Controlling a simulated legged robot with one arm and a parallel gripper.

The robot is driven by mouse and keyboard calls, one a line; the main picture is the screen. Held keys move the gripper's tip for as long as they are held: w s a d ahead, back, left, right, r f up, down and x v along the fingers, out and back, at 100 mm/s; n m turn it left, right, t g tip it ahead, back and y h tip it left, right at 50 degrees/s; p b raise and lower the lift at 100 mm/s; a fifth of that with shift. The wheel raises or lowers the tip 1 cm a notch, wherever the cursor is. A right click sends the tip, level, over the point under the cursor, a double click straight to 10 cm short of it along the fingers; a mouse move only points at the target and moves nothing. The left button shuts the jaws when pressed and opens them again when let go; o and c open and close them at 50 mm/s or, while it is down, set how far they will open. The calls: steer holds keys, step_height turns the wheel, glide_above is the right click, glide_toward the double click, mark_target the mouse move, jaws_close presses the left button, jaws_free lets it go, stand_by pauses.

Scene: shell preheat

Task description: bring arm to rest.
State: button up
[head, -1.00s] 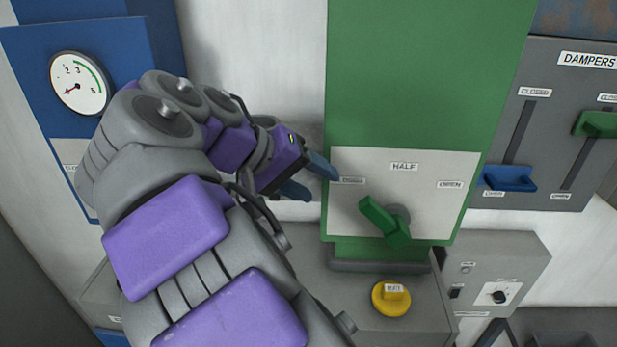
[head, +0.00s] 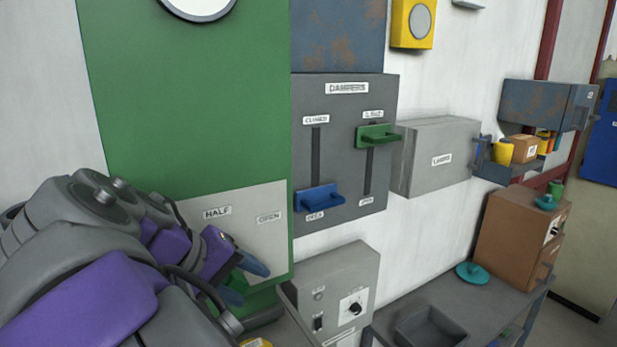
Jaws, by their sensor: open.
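My gripper (head: 238,268) is at the lower left of the head view, at the end of my purple and grey arm. Its blue fingers are apart and nothing shows between them. It is in front of the green panel (head: 185,100), over the pale plate (head: 262,232) marked HALF and OPEN. The green lever (head: 234,288) shows only in part behind the fingers. I cannot tell whether the fingers touch it. The rest of the lever is hidden by my arm.
A grey DAMPERS panel with a blue handle (head: 319,199) and a green handle (head: 378,136) is to the right. Below it is a grey control box (head: 335,290) with a knob. Further right are a LABELS box (head: 438,158), a brown box (head: 515,240) and an open tray (head: 430,328).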

steer(key=s+d+f+m+g+y+b, duration=0.1)
steer(key=s+d+f+m+g+b, duration=0.2)
steer(key=d+f, duration=0.7)
steer(key=s+d+f+g+b, duration=0.25)
steer(key=d+f+b, duration=0.45)
steer(key=d, duration=0.5)
steer(key=s+d+f+m+g+y+b, duration=0.1)
steer(key=s+f+b, duration=0.3)
steer(key=s+f, duration=0.6)
steer(key=s+d+f+m+g+y+b, duration=0.1)
steer(key=s+d+f+m+y+b, duration=0.1)
steer(key=s+f, duration=0.8)
step_height(320, 180, down, 5)
steer(key=d+y+b, duration=0.1)
steer(key=y+b, duration=0.1)
steer(key=b, duration=0.1)
steer(key=shift+s+r+b, duration=0.2)
steer(key=shift+s+b, duration=0.05)
steer(key=shift+b, duration=0.05)
steer(key=shift+c, duration=0.4)
